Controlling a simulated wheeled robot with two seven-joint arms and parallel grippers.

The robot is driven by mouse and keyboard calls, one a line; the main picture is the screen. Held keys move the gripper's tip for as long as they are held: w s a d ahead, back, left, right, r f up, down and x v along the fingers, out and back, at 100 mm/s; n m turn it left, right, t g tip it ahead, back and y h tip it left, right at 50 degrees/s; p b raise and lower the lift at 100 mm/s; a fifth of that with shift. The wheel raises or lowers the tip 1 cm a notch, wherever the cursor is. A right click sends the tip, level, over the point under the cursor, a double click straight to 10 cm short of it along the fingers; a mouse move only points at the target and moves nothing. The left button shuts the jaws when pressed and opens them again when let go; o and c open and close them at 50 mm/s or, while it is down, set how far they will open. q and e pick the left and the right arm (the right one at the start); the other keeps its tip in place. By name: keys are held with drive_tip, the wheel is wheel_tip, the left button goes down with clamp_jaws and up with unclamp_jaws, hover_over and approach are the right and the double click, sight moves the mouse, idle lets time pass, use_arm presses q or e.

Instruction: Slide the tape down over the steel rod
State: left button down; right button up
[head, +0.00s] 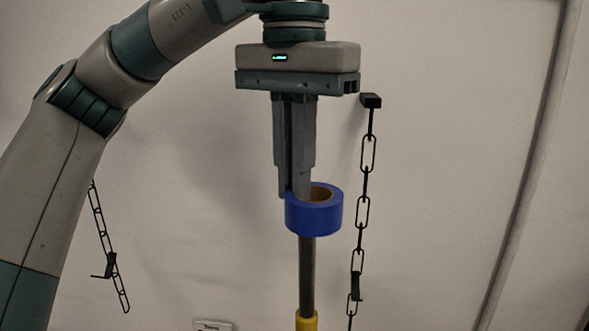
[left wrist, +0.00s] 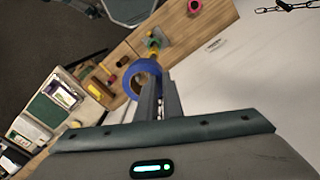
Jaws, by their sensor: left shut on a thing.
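A blue roll of tape (head: 314,215) with a brown core hangs level from my left gripper (head: 299,193), which points straight down and is shut on one side of its ring. The tape also shows in the left wrist view (left wrist: 132,72), at the tips of the fingers (left wrist: 160,78). The dark steel rod (head: 307,272) stands upright, rising from a yellow base part (head: 306,321) to the tape's underside in the head view. I cannot tell whether the rod's top is inside the ring or behind it. My right gripper is not in view.
Black chains (head: 363,212) hang on the wall right of the gripper and at the left (head: 103,235). The left wrist view shows a wooden table (left wrist: 175,38) with a pink roll (left wrist: 194,7) and a tray area with small items (left wrist: 62,95). A pale wall stands behind.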

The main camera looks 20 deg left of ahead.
sight(294, 199)
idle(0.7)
use_arm(q)
drive_tip(key=shift+p, duration=0.75)
idle(0.7)
drive_tip(key=shift+f+b, duration=1.05)
drive_tip(key=shift+f, duration=0.65)
idle(0.3)
drive_tip(key=shift+r, duration=0.15)
drive_tip(key=shift+r+p, duration=1.2)
drive_tip(key=shift+p, duration=0.25)
drive_tip(key=shift+f+b, duration=0.45)
drive_tip(key=shift+f, duration=0.4)
idle(1.4)
